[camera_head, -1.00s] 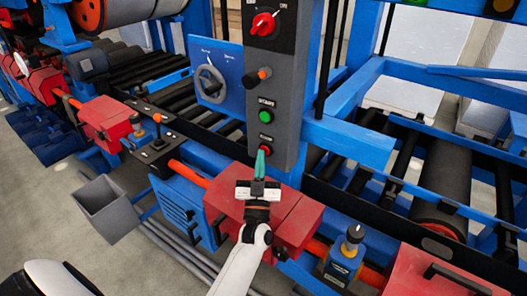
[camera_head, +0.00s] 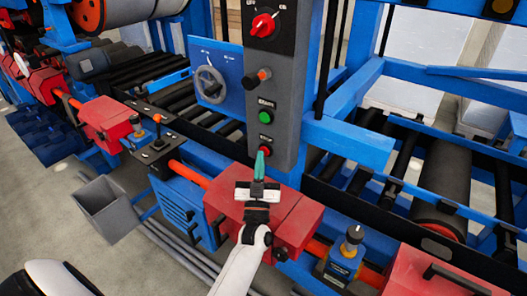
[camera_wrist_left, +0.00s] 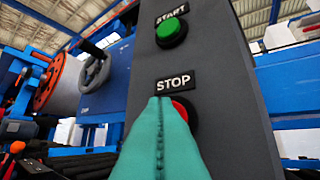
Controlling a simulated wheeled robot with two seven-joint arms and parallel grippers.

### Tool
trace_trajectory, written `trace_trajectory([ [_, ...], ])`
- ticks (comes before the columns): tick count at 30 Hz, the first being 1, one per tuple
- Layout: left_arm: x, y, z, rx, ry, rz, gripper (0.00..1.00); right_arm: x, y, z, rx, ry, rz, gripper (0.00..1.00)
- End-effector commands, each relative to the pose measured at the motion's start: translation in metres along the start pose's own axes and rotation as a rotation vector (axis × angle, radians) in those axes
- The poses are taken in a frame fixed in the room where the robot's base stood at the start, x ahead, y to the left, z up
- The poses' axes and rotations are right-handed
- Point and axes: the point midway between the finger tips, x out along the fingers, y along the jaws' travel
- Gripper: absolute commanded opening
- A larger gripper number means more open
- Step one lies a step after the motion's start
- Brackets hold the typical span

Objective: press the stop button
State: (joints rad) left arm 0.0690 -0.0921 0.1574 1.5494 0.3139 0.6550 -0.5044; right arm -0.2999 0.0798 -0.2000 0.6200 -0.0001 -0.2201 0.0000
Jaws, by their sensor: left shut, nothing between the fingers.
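The red stop button (camera_head: 266,149) sits low on the grey control panel (camera_head: 287,150), under its STOP label. In the left wrist view the stop button (camera_wrist_left: 182,108) shows partly behind my fingers. My left gripper (camera_head: 260,160) is shut and empty, its green fingertips just below and in front of the button in the head view. In the left wrist view the shut fingers (camera_wrist_left: 160,140) cover the button's left and lower part. I cannot tell whether the tips touch it. The right gripper is not in view.
A green start button (camera_head: 265,117) sits above the stop button. Higher are an orange-tipped knob (camera_head: 263,74) and a red rotary switch (camera_head: 263,24). A blue plate with a handwheel (camera_head: 209,84) stands left. Red housings (camera_head: 285,215) lie below the arm.

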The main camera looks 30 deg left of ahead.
Motion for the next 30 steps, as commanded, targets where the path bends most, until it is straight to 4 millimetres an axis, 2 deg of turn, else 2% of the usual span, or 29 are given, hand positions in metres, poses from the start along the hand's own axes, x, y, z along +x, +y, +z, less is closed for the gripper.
trace_trajectory([
  [18,-0.038,0.028,0.029,0.002,0.001,0.000,0.00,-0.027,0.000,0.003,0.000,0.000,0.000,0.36],
  [30,-0.042,0.030,0.030,0.000,0.000,0.000,0.00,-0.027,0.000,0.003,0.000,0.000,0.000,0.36],
])
